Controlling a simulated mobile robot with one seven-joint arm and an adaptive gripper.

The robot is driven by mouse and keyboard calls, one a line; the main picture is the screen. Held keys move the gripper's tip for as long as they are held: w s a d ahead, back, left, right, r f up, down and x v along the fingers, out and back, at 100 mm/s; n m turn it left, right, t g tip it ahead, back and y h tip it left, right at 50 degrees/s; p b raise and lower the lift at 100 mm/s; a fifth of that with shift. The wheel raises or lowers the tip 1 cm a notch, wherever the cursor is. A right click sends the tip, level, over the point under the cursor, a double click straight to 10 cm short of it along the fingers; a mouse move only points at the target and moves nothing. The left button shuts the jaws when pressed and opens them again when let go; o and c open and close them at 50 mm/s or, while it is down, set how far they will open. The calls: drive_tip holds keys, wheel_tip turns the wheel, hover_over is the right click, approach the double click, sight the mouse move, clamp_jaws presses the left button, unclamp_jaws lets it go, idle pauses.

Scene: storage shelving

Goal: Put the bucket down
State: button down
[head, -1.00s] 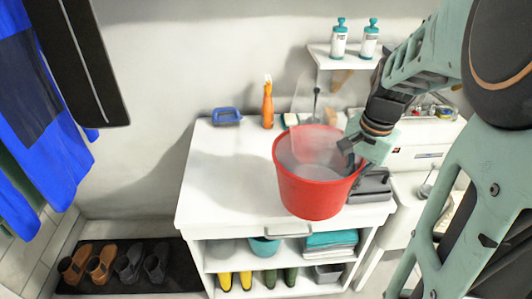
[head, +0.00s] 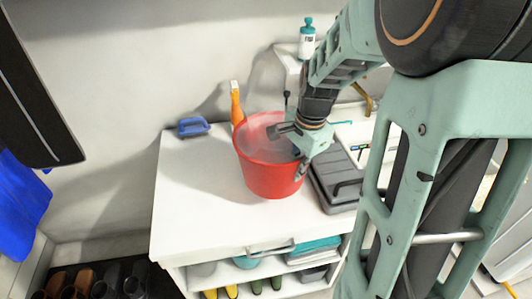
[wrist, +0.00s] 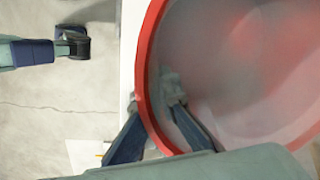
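The red bucket (head: 268,172) is upright over the white cabinet top (head: 190,200), with a greyish interior. I cannot tell whether its base touches the top. My gripper (head: 297,150) is at the bucket's right side. In the wrist view, my gripper (wrist: 150,125) has one finger outside and one inside the red rim (wrist: 143,85), shut on the bucket's wall.
The left and front of the cabinet top are clear. A pump bottle (head: 307,40) is on the wall shelf.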

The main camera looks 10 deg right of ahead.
sight(281, 187)
drive_tip(key=a+f, duration=0.1)
drive_tip(key=w+f, duration=0.1)
drive_tip(key=f, duration=0.1)
drive_tip(key=w+a+f, duration=0.1)
drive_tip(key=shift+w+a+f, duration=0.1)
drive_tip(key=shift+a+f, duration=0.1)
drive_tip(key=shift+a, duration=0.1)
drive_tip(key=shift+w+a+f+b, duration=0.1)
drive_tip(key=shift+f+b, duration=0.1)
drive_tip(key=shift+f, duration=0.7)
drive_tip(key=shift+w+a+f+b, duration=0.1)
drive_tip(key=shift+f+b, duration=0.05)
drive_tip(key=shift+f, duration=0.75)
drive_tip(key=shift+f, duration=0.1)
drive_tip(key=c, duration=2.2)
unclamp_jaws()
drive_tip(key=shift+s, duration=0.1)
drive_tip(key=shift+o, duration=0.2)
wheel_tip(281, 187, up, 12)
drive_tip(key=s+p, duration=0.1)
drive_tip(key=shift+s+d, duration=0.15)
drive_tip(key=shift+d, duration=0.15)
